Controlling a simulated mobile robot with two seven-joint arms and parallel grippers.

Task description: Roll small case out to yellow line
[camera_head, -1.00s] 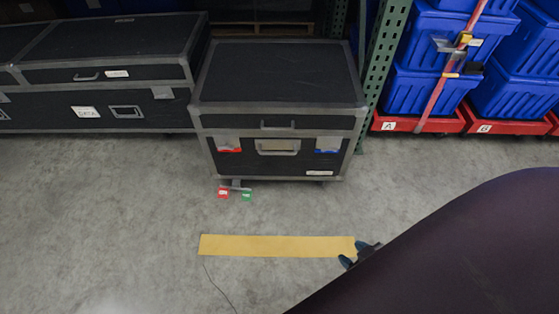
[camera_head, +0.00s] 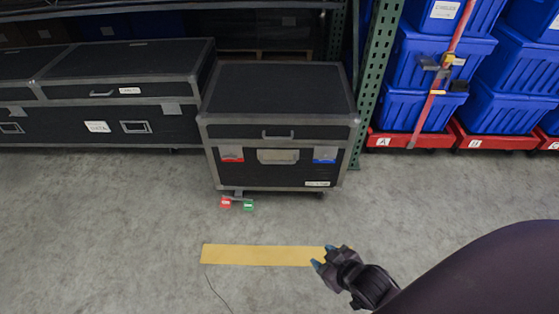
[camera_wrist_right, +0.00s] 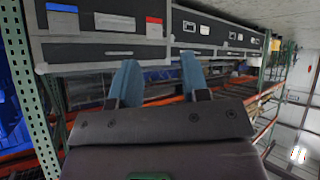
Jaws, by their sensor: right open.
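The small case (camera_head: 276,120) is black with grey metal edges and stands on castors under the rack in the head view. Its front has a handle (camera_head: 278,156), a red-marked latch at left and a blue-marked latch at right. Red and green tags (camera_head: 237,203) show at the floor by its lower left. The yellow line (camera_head: 255,255) lies on the floor in front of the case, apart from it. My right gripper (camera_head: 327,257) is open and empty over the line's right end. In the right wrist view its two blue fingers (camera_wrist_right: 158,82) are spread, with the case (camera_wrist_right: 95,45) beyond. My left gripper is not seen.
A long black case (camera_head: 110,95) stands left of the small case. A green rack post (camera_head: 376,90) rises close at its right. Blue totes (camera_head: 420,60) on red dollies (camera_head: 408,139) stand farther right. The grey floor around the line is clear, apart from a thin dark line.

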